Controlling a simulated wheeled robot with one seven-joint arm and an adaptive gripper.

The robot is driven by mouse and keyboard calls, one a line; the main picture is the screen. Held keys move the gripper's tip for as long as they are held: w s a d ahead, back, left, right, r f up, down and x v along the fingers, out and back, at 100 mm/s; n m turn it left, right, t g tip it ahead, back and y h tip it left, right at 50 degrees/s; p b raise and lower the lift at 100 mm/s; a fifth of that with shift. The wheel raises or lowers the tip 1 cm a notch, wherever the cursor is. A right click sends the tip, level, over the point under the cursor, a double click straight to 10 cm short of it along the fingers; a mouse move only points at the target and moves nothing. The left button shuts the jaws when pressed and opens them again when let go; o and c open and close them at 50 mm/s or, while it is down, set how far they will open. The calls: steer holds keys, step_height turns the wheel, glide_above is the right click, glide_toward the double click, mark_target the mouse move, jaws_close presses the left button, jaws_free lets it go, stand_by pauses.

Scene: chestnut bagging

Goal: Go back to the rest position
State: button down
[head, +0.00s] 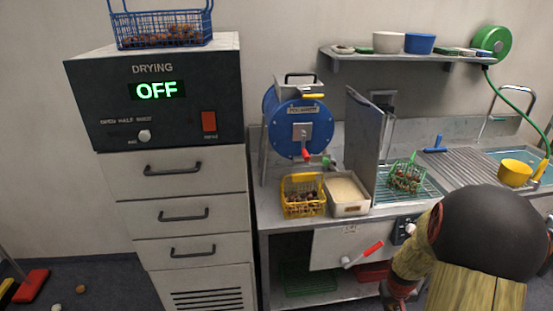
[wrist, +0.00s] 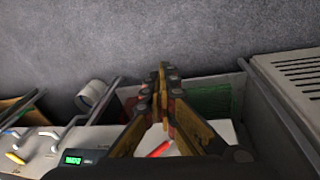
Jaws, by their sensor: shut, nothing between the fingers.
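My gripper (wrist: 163,75) is shut in the wrist view, with its two yellow-and-dark fingers together and nothing between them. In that view it points over a box-like space with a green patch (wrist: 210,101) and a red handle (wrist: 160,148). In the head view my arm reaches in from the lower right, in front of the counter. The fingertips are not clear there.
The drying cabinet (head: 165,120) reads OFF and carries a blue basket (head: 165,42) of chestnuts. On the counter stand a blue drum (head: 285,125), a yellow basket (head: 302,183), a pale tray (head: 346,210) and a green basket (head: 404,170). A shelf (head: 350,57) hangs above.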

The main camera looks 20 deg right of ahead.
steer(key=s+a+r+n+t+y, duration=0.2)
steer(key=a+r+n+t, duration=0.2)
steer(key=a+r, duration=2.7)
steer(key=shift+s+a+r+n+t, duration=0.15)
steer(key=shift+s+a+n+t, duration=0.2)
steer(key=shift+a, duration=0.65)
